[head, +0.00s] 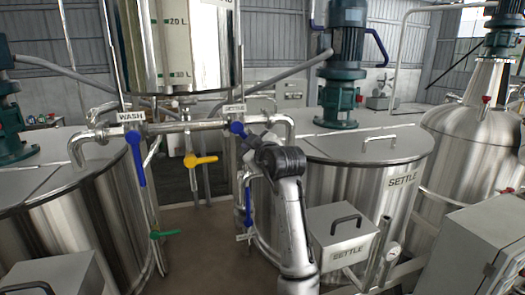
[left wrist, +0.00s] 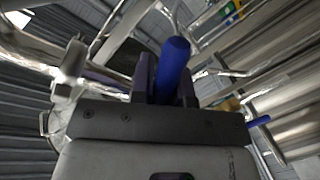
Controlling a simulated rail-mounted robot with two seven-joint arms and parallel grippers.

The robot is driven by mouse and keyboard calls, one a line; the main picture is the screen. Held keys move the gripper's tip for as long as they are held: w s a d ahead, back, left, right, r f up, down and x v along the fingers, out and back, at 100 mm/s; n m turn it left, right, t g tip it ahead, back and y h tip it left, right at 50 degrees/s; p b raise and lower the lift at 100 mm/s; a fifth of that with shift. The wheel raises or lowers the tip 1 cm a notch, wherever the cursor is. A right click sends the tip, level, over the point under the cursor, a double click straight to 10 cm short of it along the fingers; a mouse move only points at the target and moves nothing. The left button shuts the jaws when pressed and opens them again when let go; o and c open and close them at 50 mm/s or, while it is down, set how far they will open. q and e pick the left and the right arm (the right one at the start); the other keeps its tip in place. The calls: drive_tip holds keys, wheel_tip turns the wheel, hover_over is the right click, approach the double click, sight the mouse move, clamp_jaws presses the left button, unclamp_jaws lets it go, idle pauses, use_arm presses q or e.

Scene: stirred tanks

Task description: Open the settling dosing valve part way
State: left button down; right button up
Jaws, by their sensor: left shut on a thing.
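The settling dosing valve's blue handle (head: 237,128) is on the pipe below the small SETTLE label (head: 234,107), right of the hanging measuring vessel's outlet. Most of the handle is hidden behind my gripper in the head view. My left gripper (head: 252,145) is at this handle, its dark wrist and grey arm rising from the bottom. In the left wrist view the blue handle (left wrist: 172,65) lies between the two dark fingers (left wrist: 167,88), and the gripper is shut on it. The handle's exact angle is hard to tell. My right gripper is not in view.
The WASH valve's blue handle (head: 136,158) hangs down at the left. A yellow handle (head: 200,160) sits between the two valves. A green handle (head: 163,234) and another blue handle (head: 248,205) are lower down. The SETTLE tank (head: 340,175) stands close on the right.

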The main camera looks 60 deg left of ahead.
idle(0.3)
use_arm(q)
drive_tip(key=c, duration=1.2)
unclamp_jaws()
drive_tip(key=shift+o, duration=0.5)
drive_tip(key=shift+d, duration=0.1)
drive_tip(key=d+r+b, duration=0.1)
drive_tip(key=d+b, duration=0.1)
drive_tip(key=d, duration=1.1)
drive_tip(key=shift+s+d+r, duration=0.3)
drive_tip(key=shift+s+r, duration=0.05)
